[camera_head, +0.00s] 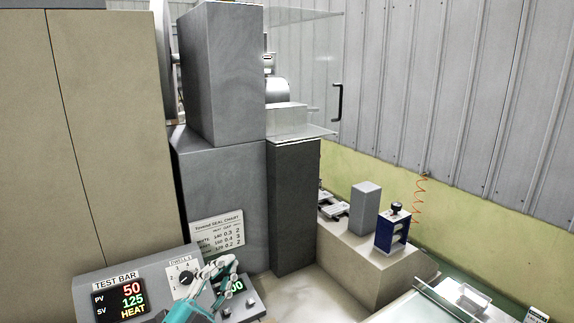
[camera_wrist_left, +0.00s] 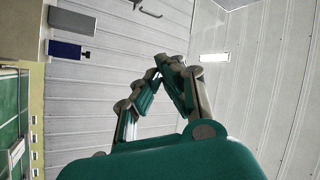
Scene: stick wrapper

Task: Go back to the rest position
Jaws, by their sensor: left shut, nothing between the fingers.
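My left gripper (camera_head: 222,266) is in the lower left of the head view, in front of the control panel (camera_head: 92,284). It covers part of the panel near the dwell dial (camera_head: 187,278) and the right-hand display. In the left wrist view the left gripper (camera_wrist_left: 168,60) has its fingertips together with nothing between them, against the grey wall. My right gripper is in neither view.
A tall grey machine (camera_head: 222,75) with a clear door stands behind the panel. A beige cabinet (camera_head: 85,130) is at left. A beige bench (camera_head: 375,262) holds a grey block (camera_head: 365,208) and a blue device (camera_head: 392,232). A clear-walled tray (camera_head: 450,302) is at lower right.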

